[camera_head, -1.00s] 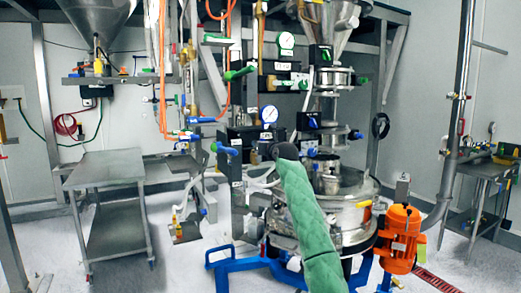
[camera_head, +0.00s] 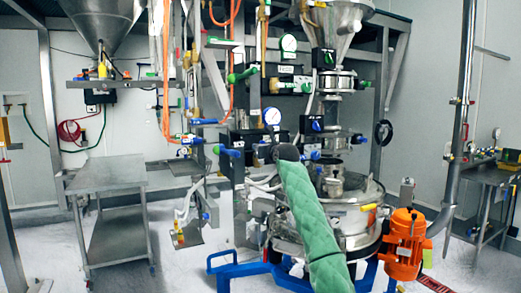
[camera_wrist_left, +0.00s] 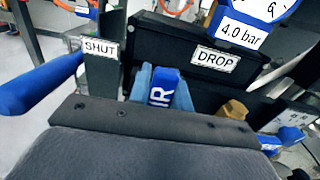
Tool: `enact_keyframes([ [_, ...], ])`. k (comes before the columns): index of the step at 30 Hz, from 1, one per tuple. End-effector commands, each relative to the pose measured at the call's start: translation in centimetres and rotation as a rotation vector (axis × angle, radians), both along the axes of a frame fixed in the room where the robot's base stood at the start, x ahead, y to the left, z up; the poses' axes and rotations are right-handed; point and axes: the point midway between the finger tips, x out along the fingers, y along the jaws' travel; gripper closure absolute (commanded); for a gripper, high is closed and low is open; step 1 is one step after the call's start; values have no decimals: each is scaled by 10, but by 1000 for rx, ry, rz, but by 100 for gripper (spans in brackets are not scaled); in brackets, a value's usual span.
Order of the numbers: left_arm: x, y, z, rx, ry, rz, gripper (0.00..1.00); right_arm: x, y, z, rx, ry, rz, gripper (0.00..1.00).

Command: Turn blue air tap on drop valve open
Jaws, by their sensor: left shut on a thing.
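The blue air tap (camera_wrist_left: 162,88), lettered "IR" where it shows, stands in front of the black drop valve block (camera_wrist_left: 190,50) in the left wrist view. A "SHUT" label (camera_wrist_left: 101,48) is to its left and a "DROP" label (camera_wrist_left: 215,60) to its right. My left gripper (camera_wrist_left: 163,98) is shut on the tap, with a pale blue finger on each side of it. In the head view my green-sleeved left arm reaches up to the valve, and its dark gripper (camera_head: 268,153) hides the tap there. My right gripper is not in view.
Another blue handle (camera_head: 226,151) juts out left of my gripper. A pressure gauge (camera_head: 271,116) sits just above. The steel sifter (camera_head: 357,215) and orange motor (camera_head: 405,240) stand to the right. Open floor lies between the steel table (camera_head: 105,172) and the blue base frame (camera_head: 235,268).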

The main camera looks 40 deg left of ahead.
Motion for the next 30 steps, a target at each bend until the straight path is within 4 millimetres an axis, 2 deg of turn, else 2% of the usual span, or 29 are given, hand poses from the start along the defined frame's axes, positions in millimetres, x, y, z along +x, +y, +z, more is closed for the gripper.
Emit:
enact_keyframes([
  [8, 0, 0, -2, -3, 1, 0, 100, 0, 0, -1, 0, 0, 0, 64],
  [9, 0, 0, -2, -3, 1, 0, 76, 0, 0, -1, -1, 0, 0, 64],
  [12, 0, 0, -2, -2, 1, 0, 58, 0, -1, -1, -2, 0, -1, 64],
  [23, -1, -4, -2, -1, 0, 0, 58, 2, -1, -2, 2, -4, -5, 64],
  [30, -13, -35, -4, -1, -1, -1, 58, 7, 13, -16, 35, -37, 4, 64],
])
